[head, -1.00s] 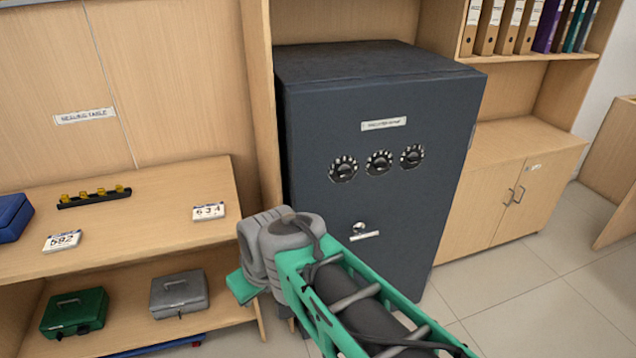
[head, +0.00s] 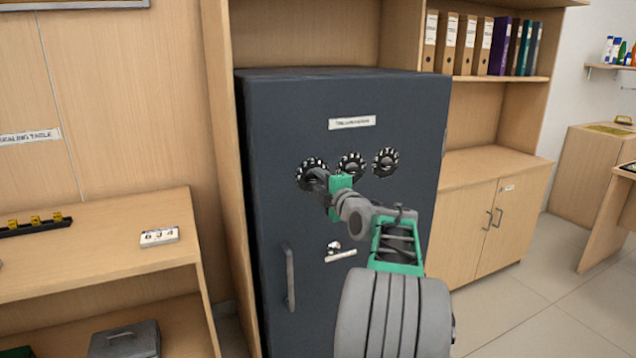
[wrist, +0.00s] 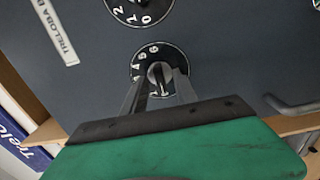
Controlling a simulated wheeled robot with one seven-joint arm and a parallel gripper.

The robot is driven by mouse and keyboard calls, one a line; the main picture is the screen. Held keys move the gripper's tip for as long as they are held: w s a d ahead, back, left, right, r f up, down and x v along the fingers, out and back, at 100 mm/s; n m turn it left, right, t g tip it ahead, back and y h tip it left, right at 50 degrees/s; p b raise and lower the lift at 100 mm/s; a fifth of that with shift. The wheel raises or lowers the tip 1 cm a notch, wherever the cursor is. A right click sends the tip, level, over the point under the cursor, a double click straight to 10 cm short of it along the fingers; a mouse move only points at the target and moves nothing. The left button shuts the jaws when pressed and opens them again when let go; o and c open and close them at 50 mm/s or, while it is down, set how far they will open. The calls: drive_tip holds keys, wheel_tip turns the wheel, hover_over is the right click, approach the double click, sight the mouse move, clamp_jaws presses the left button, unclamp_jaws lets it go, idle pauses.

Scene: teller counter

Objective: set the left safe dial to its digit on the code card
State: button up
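The left safe dial (head: 311,173) is a round black dial with white digits on the dark safe door. In the wrist view the dial (wrist: 159,72) is in the middle, with a grey knob at its centre. My gripper (head: 322,184) is at this dial. In the wrist view my gripper (wrist: 162,82) has one finger on each side of the knob; I cannot tell whether they press on it. Some digits show on the rim; the fingers hide others.
The middle dial (head: 351,165) and right dial (head: 386,162) are close beside my gripper. A vertical handle (head: 289,278) and a small lever (head: 334,248) are lower on the door. A wooden cabinet (head: 485,215) stands right of the safe.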

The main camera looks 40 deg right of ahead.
drive_tip(key=shift+x, duration=0.8)
drive_tip(key=shift+c, duration=0.4)
clamp_jaws()
